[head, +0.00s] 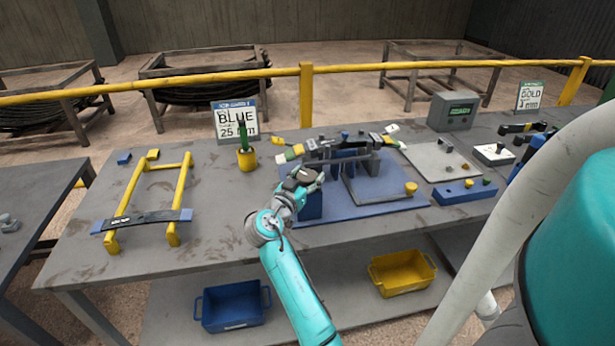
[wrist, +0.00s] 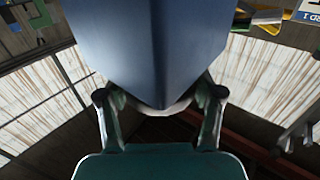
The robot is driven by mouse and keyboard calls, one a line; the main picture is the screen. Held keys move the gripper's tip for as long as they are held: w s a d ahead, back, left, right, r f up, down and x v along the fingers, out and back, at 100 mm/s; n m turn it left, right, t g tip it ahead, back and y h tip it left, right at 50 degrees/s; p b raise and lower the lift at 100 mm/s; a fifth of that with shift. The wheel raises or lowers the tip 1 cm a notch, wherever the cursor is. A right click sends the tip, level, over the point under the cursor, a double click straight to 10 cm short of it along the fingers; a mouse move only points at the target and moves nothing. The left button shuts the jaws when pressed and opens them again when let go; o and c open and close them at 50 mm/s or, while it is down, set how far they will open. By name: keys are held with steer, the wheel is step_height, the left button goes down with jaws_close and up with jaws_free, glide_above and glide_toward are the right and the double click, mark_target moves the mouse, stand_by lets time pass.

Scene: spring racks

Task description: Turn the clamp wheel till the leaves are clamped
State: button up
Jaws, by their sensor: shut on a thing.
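My gripper (head: 299,183) is at the left front of the blue clamp fixture (head: 385,205). It is shut on the clamp wheel (head: 309,176), a dark round part beside a blue block (head: 312,207). In the wrist view my two fingers (wrist: 160,100) reach to either side of a grey rounded edge, in front of a large blue block (wrist: 160,45) that hides most of the wheel. The dark leaves (head: 343,158) lie across the fixture behind my gripper. Whether they are pressed together cannot be told at this size.
A yellow rack (head: 178,200) with a dark leaf stands on the left of the grey table. A yellow cup (head: 246,160) stands behind my gripper to the left. A grey plate (head: 437,160) and blue block (head: 465,191) lie to the right. Blue and yellow bins sit below.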

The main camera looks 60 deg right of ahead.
steer(key=m+g+y, duration=0.1)
steer(key=m+g, duration=0.3)
steer(key=g, duration=0.2)
steer(key=shift+g, duration=0.4)
steer(key=shift+s+m+g+y, duration=0.1)
steer(key=shift+m+g+y, duration=1)
steer(key=shift+m+g, duration=0.7)
steer(key=shift+g, duration=0.4)
steer(key=o, duration=1.2)
steer(key=shift+c, duration=0.2)
steer(key=v, duration=1.2)
steer(key=shift+r, duration=0.1)
